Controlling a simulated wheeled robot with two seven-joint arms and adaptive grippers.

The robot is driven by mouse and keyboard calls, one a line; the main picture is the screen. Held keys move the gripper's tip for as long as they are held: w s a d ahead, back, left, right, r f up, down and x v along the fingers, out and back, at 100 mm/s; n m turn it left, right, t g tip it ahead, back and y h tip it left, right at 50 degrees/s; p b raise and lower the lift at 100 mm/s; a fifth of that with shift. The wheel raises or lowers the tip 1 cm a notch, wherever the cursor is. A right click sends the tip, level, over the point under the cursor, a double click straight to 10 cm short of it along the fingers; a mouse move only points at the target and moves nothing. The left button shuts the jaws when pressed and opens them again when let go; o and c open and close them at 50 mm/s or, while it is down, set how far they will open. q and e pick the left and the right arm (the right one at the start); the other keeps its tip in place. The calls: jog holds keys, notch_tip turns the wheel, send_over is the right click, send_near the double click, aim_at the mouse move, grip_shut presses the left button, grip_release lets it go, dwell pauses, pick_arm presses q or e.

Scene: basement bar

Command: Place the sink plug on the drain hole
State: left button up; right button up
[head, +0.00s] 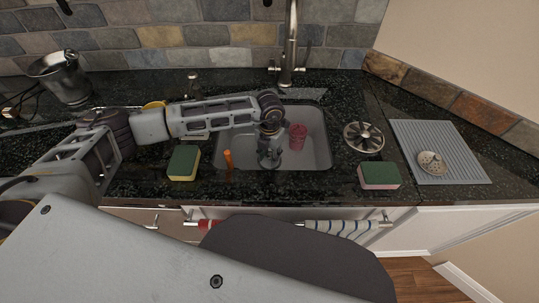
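My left arm reaches in from the left, and my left gripper (269,158) points down into the sink (318,158). The gripper is small and dark here, and I cannot tell whether its fingers are open or shut or hold anything. The drain hole is not visible; the gripper and wrist cover part of the basin. A round metal disc with holes (431,162), possibly the sink plug or a strainer, lies on the grey ribbed mat (463,152) at the right, well apart from the gripper. My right gripper is not in view.
A pink-red cup (297,136) stands in the sink close to the gripper. The tap (290,45) rises behind. Sponges lie left (183,163) and right (379,175) of the sink. An orange stick-like thing (228,164) is at the left rim, a round metal piece (364,137) right.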

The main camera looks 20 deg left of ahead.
aim_at(270, 156)
pick_arm(q)
jog(key=shift+r, duration=0.1)
notch_tip(270, 156, up, 12)
dwell(0.8)
dwell(0.5)
